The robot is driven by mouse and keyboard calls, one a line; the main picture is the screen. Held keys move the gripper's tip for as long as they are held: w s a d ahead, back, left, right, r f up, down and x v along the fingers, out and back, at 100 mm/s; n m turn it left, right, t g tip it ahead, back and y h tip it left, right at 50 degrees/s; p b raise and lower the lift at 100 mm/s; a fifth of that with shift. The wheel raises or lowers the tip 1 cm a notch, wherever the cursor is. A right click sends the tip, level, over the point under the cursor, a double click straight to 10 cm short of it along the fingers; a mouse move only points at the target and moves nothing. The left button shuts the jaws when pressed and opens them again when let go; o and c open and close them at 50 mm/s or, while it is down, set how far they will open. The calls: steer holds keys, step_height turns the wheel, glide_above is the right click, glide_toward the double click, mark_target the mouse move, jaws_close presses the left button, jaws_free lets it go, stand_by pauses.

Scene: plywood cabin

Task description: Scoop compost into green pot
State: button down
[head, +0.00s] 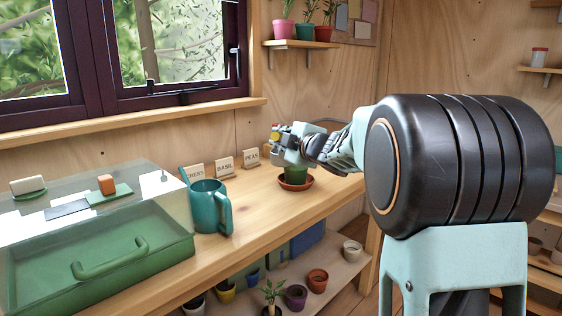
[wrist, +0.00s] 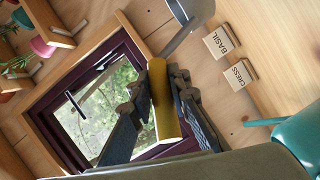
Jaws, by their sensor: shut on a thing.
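My gripper (head: 283,137) is shut on the yellow handle (wrist: 160,100) of a scoop. The scoop's grey metal end (wrist: 190,12) shows at the top of the wrist view, cut off by the frame edge. In the head view only a small yellow bit of the handle (head: 275,134) shows at the fingers. The green pot (head: 296,173) stands on a terracotta saucer (head: 311,183) on the bench, just below my gripper and partly hidden by it. I see no compost clearly. A dark olive curved surface fills the bottom of the wrist view; I cannot tell what it is.
A teal watering can (head: 208,208) stands left of the pot. CRESS, BASIL and PEAS cards (head: 224,165) line the wall. A green, clear-topped box (head: 130,245) fills the bench's left end.

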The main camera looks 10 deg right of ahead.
steer(key=shift+r, duration=0.25)
step_height(320, 180, up, 4)
steer(key=p, duration=0.4)
steer(key=shift+f, duration=0.15)
stand_by(0.6)
